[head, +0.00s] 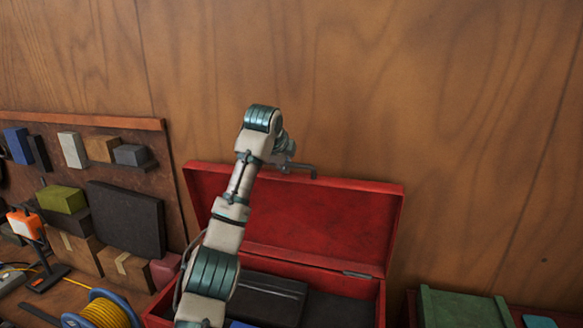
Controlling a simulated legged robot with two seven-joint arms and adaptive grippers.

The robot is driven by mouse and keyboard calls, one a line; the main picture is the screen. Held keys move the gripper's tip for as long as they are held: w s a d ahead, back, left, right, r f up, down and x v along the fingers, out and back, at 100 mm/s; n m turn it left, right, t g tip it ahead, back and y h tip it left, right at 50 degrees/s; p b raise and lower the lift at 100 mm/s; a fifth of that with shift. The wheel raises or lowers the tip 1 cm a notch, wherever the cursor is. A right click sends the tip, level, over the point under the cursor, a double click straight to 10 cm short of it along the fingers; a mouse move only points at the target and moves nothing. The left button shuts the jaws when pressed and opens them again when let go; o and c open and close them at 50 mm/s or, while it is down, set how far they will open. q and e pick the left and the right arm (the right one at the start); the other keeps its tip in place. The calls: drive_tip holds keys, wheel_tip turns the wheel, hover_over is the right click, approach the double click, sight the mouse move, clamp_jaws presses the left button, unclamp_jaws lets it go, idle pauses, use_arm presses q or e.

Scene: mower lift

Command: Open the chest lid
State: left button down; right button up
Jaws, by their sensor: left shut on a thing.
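The red chest (376,288) stands against the wooden wall, with dark items inside. Its lid (330,220) stands raised and leans back near the wall, so the inside shows. My left arm reaches up across the left part of the chest. My left gripper (290,165) is at the lid's top edge, shut on the lid there, by a small dark handle. The wrist partly hides the gripper, so its fingers show poorly. The arm also hides the chest's left part. My right gripper is not in view.
A pegboard shelf (90,121) with small boxes is at left. Brown cartons (75,250), an orange lamp (25,222) and a yellow cable reel (103,312) stand below it. A green box (462,308) is right of the chest. The wall behind is bare.

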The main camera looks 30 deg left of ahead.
use_arm(q)
drive_tip(key=shift+a+f, duration=0.2)
drive_tip(key=shift+a, duration=0.1)
drive_tip(key=c, duration=1.3)
unclamp_jaws()
drive_tip(key=shift+a, duration=0.1)
drive_tip(key=shift+o, duration=0.7)
drive_tip(key=shift+a+f, duration=0.1)
drive_tip(key=shift+a, duration=0.35)
drive_tip(key=shift+s, duration=0.1)
drive_tip(key=v, duration=1.1)
drive_tip(key=shift+a+r, duration=0.2)
drive_tip(key=shift+r, duration=0.15)
drive_tip(key=shift+s+d, duration=0.15)
drive_tip(key=shift+d, duration=0.05)
